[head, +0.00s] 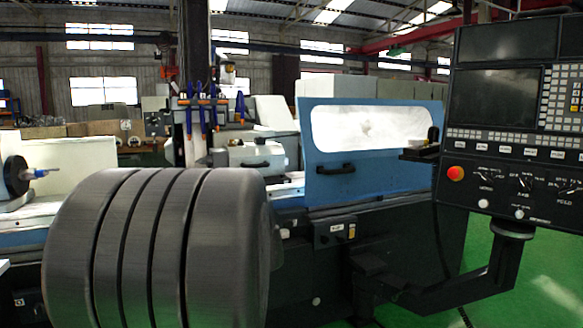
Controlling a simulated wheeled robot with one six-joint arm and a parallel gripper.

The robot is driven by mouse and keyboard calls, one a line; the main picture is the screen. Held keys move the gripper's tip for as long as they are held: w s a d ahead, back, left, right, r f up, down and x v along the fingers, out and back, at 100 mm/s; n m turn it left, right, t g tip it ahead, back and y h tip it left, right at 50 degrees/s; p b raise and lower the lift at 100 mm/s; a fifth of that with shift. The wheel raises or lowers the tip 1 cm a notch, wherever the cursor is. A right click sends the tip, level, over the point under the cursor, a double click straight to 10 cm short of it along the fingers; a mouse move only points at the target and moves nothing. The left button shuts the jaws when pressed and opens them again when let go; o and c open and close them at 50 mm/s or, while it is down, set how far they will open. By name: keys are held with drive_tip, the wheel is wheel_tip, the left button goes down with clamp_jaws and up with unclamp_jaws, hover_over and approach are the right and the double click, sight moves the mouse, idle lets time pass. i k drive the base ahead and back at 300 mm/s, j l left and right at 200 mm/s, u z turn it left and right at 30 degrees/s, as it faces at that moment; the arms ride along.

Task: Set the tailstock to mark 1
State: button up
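A white housing with a small black handle (250,155) stands on the machine bed in the middle of the head view, left of the blue sliding door. It looks like the tailstock, but I cannot be sure. No mark 1 or scale can be made out. My gripper is not in view.
The blue door (375,188) with a window and black handle covers the machine's right part. A control panel (515,130) with a red button hangs at the right on a dark swing arm (470,285). Green floor (540,290) shows at the lower right.

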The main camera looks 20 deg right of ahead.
sight(268, 159)
drive_tip(key=i+z, duration=0.4)
drive_tip(key=i, duration=0.25)
drive_tip(key=i+j+z, duration=0.15)
drive_tip(key=i+z, duration=0.3)
drive_tip(key=i, duration=0.25)
drive_tip(key=i+j, duration=0.2)
drive_tip(key=i, duration=0.25)
drive_tip(key=i+j, duration=0.2)
drive_tip(key=i, duration=0.25)
drive_tip(key=i+j, duration=0.2)
drive_tip(key=i, duration=0.25)
